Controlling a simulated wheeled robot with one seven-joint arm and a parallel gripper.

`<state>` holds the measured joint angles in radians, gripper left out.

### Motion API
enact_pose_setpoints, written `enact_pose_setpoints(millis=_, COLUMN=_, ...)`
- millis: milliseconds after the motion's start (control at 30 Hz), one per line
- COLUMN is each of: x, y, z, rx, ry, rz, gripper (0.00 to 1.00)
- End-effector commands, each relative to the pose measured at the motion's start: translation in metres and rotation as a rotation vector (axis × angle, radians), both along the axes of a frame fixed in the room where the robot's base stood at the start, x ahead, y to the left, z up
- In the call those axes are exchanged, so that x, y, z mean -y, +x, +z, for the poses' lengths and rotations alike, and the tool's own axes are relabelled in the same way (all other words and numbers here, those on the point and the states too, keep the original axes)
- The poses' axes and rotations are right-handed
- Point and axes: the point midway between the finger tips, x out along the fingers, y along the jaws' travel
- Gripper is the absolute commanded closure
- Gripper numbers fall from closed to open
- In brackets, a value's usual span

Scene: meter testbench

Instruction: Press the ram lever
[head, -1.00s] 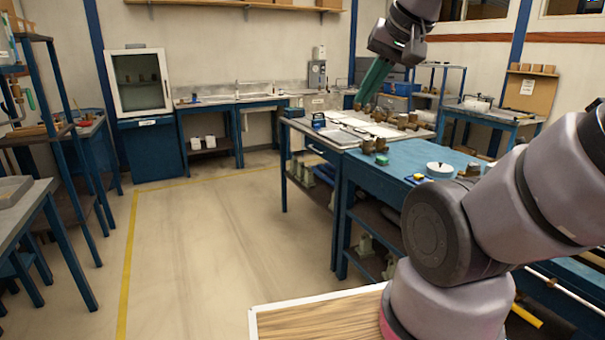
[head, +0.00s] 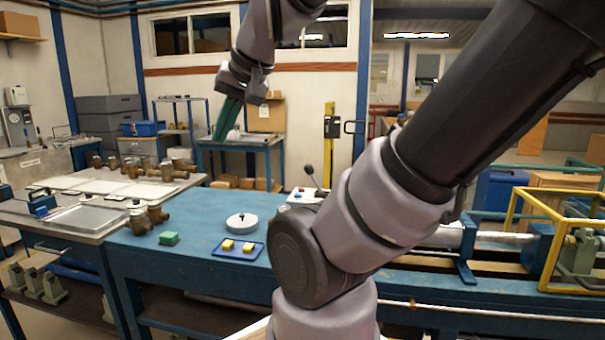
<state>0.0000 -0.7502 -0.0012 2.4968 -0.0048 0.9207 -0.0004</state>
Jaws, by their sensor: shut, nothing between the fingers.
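A lever with a dark round knob (head: 309,171) stands tilted at a white control box with coloured buttons (head: 304,196), on the blue bench right of the middle. It looks like the ram lever, but no label can be read. My arm partly hides the area just right of the box. My gripper (head: 222,136), with green fingers, hangs pointing down to the upper left of the lever, high and apart from it. Its fingers are shut and empty.
The blue bench (head: 195,250) holds a white round dish (head: 242,223), a blue tray (head: 222,250) with yellow blocks, a green block (head: 169,238) and brass fittings (head: 140,216). A yellow frame (head: 560,225) stands at the right end. Bare bench top lies around the dish.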

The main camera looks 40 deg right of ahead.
Motion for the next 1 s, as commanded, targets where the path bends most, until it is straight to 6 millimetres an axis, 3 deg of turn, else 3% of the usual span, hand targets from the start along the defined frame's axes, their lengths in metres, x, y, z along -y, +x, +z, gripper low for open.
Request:
enact_pose_setpoints(millis=267, x=0.002, y=0.003, z=-0.001, rx=-0.012, ry=-0.004, rz=-0.002, gripper=1.00)
enact_pose_setpoints(millis=433, x=0.022, y=0.030, z=-0.011, rx=-0.109, ry=-0.051, rz=-0.020, gripper=1.00)
enact_pose_setpoints(millis=667, x=0.082, y=0.095, z=-0.050, rx=-0.343, ry=-0.216, rz=-0.077, gripper=1.00)
enact_pose_setpoints(millis=1000, x=0.185, y=0.182, z=-0.132, rx=-0.666, ry=-0.602, rz=-0.161, gripper=1.00)
